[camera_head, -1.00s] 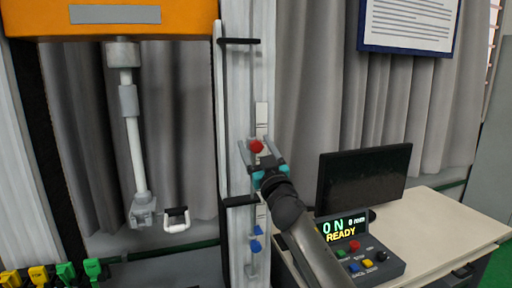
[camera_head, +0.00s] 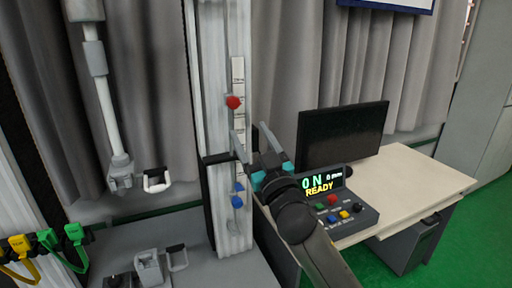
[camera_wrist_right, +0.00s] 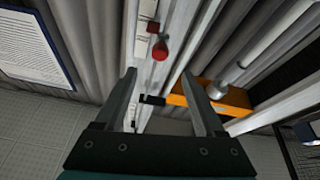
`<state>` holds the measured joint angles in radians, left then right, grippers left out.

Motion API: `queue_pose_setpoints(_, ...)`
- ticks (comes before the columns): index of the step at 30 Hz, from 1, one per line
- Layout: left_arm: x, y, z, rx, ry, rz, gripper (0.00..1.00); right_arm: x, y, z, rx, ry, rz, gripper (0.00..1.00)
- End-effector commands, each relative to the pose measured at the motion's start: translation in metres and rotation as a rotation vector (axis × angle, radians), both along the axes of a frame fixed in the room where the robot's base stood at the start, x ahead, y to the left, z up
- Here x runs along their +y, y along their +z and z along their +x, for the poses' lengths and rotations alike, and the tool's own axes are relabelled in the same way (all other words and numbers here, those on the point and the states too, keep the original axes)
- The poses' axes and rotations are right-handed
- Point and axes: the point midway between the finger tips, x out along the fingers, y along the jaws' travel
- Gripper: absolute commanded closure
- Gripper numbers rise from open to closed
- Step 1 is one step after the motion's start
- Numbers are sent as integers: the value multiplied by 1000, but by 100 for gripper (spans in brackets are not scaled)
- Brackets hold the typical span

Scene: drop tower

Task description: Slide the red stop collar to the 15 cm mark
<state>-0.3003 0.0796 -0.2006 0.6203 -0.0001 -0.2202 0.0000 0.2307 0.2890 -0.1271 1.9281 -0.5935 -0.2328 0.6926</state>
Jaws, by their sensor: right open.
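The red stop collar's round knob (camera_head: 233,102) sits on the upright rail beside a pale scale strip (camera_head: 238,75). The scale's marks are too small to read. My right gripper (camera_head: 251,142) is open and empty, below and slightly right of the red knob, in front of the column. In the right wrist view, the red knob (camera_wrist_right: 160,50) lies beyond and between the open fingertips (camera_wrist_right: 159,76), apart from both. A smaller red part (camera_wrist_right: 153,27) shows beside it. My left gripper is not in view.
Blue knobs (camera_head: 237,201) and a black bracket (camera_head: 215,158) are lower on the column. A monitor (camera_head: 342,133) and a button console (camera_head: 340,208) stand on the desk (camera_head: 425,180) at right. A pale rod (camera_head: 107,115) hangs at left.

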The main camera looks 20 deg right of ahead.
Motion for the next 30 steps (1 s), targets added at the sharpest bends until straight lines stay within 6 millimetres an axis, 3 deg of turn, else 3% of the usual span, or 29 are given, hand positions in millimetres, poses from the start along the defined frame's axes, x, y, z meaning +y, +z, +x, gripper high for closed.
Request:
queue_pose_setpoints(9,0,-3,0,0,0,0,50,-1,-10,-25,1,0,1,29)
queue_pose_setpoints(25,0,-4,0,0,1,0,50,-1,-12,-25,4,0,1,29)
queue_pose_setpoints(28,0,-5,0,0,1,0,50,-2,-32,-21,44,-5,0,29)
queue_pose_setpoints(30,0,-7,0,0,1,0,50,-4,-63,-14,107,-12,1,29)
